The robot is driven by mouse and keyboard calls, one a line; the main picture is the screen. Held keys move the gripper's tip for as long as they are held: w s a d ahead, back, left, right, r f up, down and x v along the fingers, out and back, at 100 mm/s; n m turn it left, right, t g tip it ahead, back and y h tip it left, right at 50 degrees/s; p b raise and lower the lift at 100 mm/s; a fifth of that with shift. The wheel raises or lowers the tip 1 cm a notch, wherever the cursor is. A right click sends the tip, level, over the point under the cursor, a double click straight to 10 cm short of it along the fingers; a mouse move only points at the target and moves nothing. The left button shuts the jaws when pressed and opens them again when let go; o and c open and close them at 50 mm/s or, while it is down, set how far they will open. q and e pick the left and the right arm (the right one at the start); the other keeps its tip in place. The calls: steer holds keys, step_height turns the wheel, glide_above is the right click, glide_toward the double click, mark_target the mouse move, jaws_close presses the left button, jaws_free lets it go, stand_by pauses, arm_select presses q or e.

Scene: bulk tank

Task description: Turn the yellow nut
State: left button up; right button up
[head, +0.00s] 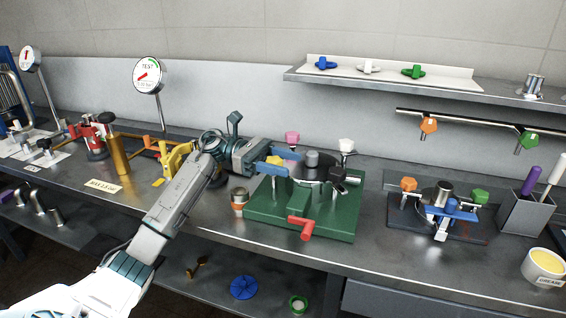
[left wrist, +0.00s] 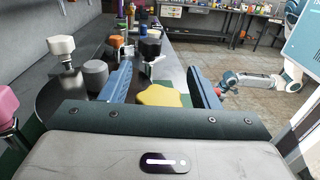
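The yellow nut (left wrist: 158,96) is a lobed knob that shows between the two blue fingers of my left gripper (left wrist: 161,88) in the left wrist view. A narrow gap shows on each side of the nut, so the fingers look open around it and apart from it. In the head view my left gripper (head: 280,163) reaches in from the left over the green fixture (head: 262,218), and its fingers hide most of the yellow nut (head: 275,159). What looks like my right arm's gripper (left wrist: 229,80) is small at the right of the left wrist view; its fingers are unclear.
Pink (head: 292,138), white (head: 346,145) and black (head: 338,174) knobs and a grey cylinder (head: 312,158) stand close around the nut. A red handle (head: 300,228) sticks out at the fixture's front. A dark fixture (head: 415,222) stands to the right, with bare bench between.

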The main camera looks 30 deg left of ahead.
arm_select(q)
steer(key=shift+r, duration=0.15)
steer(key=s+d+r+b, duration=0.2)
steer(key=s+d, duration=0.2)
steer(key=s, duration=0.3)
steer(key=s+d+r+b, duration=0.2)
steer(key=s+d, duration=0.2)
steer(key=s, duration=0.3)
steer(key=shift+r, duration=0.35)
arm_select(e)
step_height(320, 180, up, 10)
steer(key=a+t, duration=0.1)
steer(key=a, duration=0.1)
steer(key=shift+s+f+t, duration=0.15)
steer(key=shift+s+t, duration=0.25)
